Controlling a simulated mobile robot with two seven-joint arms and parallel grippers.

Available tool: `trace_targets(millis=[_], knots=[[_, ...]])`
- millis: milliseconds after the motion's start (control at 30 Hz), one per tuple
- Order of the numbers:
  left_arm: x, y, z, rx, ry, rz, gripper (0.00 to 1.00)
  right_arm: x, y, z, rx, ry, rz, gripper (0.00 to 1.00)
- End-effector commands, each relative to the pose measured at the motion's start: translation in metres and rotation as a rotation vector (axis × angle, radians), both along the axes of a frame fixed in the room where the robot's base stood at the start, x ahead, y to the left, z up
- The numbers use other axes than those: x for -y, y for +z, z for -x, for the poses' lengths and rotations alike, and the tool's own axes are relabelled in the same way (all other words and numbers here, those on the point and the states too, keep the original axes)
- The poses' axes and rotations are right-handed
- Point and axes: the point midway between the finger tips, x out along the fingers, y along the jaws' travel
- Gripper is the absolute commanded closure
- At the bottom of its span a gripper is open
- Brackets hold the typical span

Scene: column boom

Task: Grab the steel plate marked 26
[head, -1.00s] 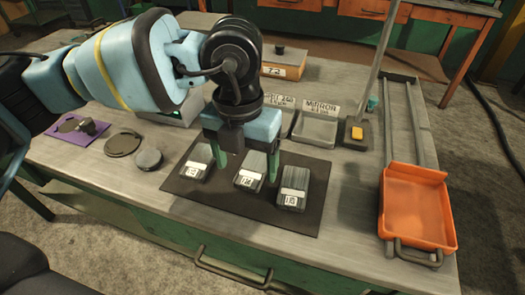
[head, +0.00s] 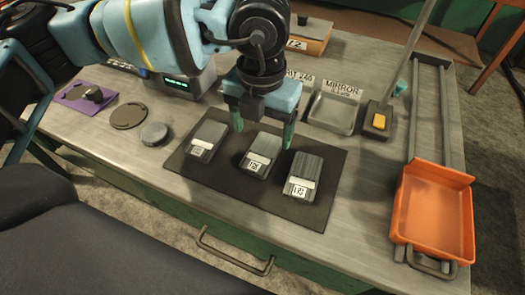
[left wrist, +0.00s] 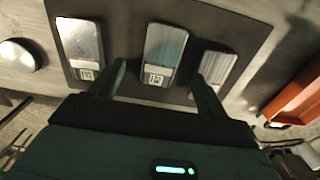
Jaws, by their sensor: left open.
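Three steel plates with white number labels lie in a row on a dark mat (head: 235,187): left (head: 208,135), middle (head: 262,147) and right (head: 306,166). The labels are too blurred for me to tell surely which reads 26. My left gripper (head: 262,128) is open and empty, over the back end of the middle plate. In the left wrist view the middle plate (left wrist: 165,45) shows between the spread fingertips (left wrist: 160,70). The left plate (left wrist: 82,38) and right plate (left wrist: 215,67) lie outside them. My right gripper is out of view.
An orange tray (head: 400,222) stands at the right by metal rails. A mirror tray (head: 332,113) and a post base with a yellow button (head: 379,122) are behind the mat. Round discs (head: 128,115) and a purple pad (head: 75,103) lie left. The front bench strip is clear.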

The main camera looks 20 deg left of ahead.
Motion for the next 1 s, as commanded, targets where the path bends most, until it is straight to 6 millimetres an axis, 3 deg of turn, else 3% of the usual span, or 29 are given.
trace_targets(millis=[333,667,1000], knots=[[0.002,-0.044,0.003,-0.003,0.000,-0.002,0.24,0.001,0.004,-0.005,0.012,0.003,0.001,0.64],[0.002,-0.050,0.003,-0.002,0.000,0.000,0.24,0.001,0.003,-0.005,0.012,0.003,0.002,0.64],[0.002,-0.050,0.003,-0.002,0.000,0.000,0.68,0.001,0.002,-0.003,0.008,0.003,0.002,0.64]])
